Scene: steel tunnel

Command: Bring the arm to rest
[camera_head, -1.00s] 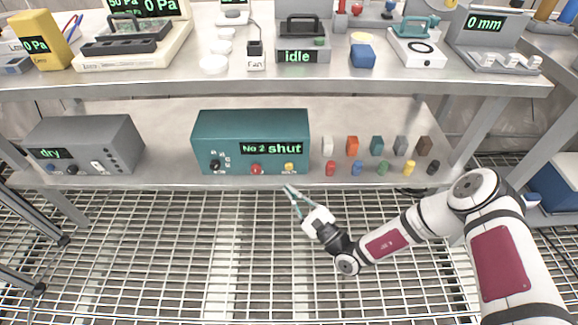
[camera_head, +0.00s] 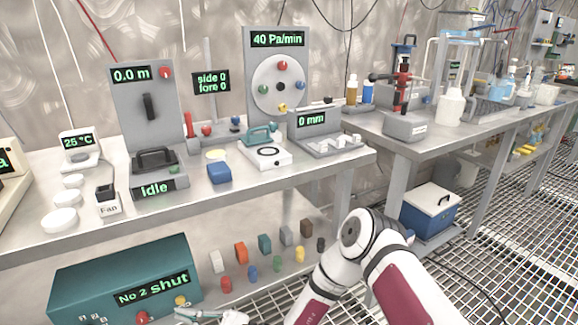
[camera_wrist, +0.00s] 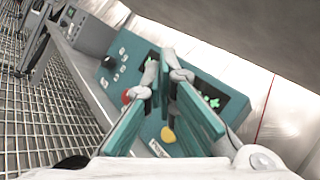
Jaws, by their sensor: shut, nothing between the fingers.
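My gripper (camera_wrist: 163,72) is shut and empty in the wrist view, its teal fingers pointing at the front of a teal box. In the head view my gripper (camera_head: 180,313) shows at the bottom edge, just in front of that teal box (camera_head: 110,275), whose display reads "No 2 shut". The box also fills the middle of the wrist view (camera_wrist: 115,75), with a red and a yellow knob beside the fingers. Whether the fingers touch the box I cannot tell. My arm reaches in from the lower right, bent at the elbow, and part of it is cut off by the frame.
Several coloured blocks and pegs (camera_head: 241,252) stand on the lower shelf right of the box. The upper bench (camera_head: 300,172) carries instruments above. A blue cooler (camera_head: 428,212) sits under the right bench. Open grating floor (camera_head: 515,240) lies to the right.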

